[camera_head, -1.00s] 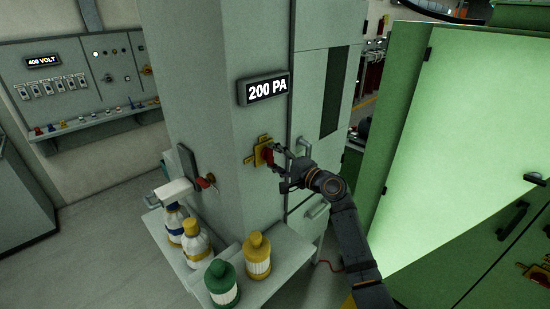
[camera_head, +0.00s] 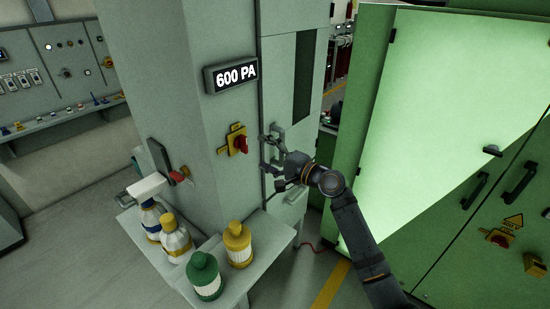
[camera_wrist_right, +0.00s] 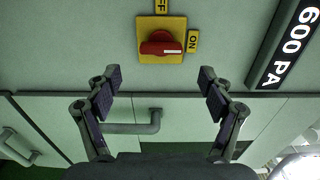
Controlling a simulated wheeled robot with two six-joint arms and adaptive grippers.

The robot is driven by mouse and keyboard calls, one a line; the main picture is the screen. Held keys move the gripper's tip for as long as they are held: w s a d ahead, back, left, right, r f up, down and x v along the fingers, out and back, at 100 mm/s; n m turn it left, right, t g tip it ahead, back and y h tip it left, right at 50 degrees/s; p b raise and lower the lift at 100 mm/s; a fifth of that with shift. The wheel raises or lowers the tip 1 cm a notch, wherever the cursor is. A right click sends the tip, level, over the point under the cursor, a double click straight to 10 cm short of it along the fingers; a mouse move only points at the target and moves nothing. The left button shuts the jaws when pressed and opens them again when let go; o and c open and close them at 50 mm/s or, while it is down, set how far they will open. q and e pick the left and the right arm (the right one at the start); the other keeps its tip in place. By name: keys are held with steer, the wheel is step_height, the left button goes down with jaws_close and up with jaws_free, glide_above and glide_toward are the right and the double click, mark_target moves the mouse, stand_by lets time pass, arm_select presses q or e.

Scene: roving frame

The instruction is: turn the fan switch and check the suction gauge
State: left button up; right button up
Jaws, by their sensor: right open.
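The fan switch (camera_head: 240,145) is a red knob on a yellow plate on the grey cabinet's face. In the right wrist view the red knob (camera_wrist_right: 160,44) has its white mark toward the ON label (camera_wrist_right: 193,41). The suction gauge (camera_head: 232,76) above it is lit and reads 600 PA; part of it shows in the right wrist view (camera_wrist_right: 288,45). My right gripper (camera_head: 266,153) is open and empty, just right of the switch and apart from it. In the wrist view its fingers (camera_wrist_right: 159,76) stand wide apart with the knob beyond them. My left gripper is out of view.
A cabinet door handle (camera_head: 278,133) is close behind my right fingers. Several bottles, one a green bottle (camera_head: 205,277), stand on a shelf at lower left. Another red switch handle (camera_head: 178,176) is on the cabinet's left face. A green cabinet (camera_head: 440,120) stands at right.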

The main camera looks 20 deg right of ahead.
steer(key=v, duration=0.5)
steer(key=shift+s+d, duration=0.1)
steer(key=shift+s, duration=0.05)
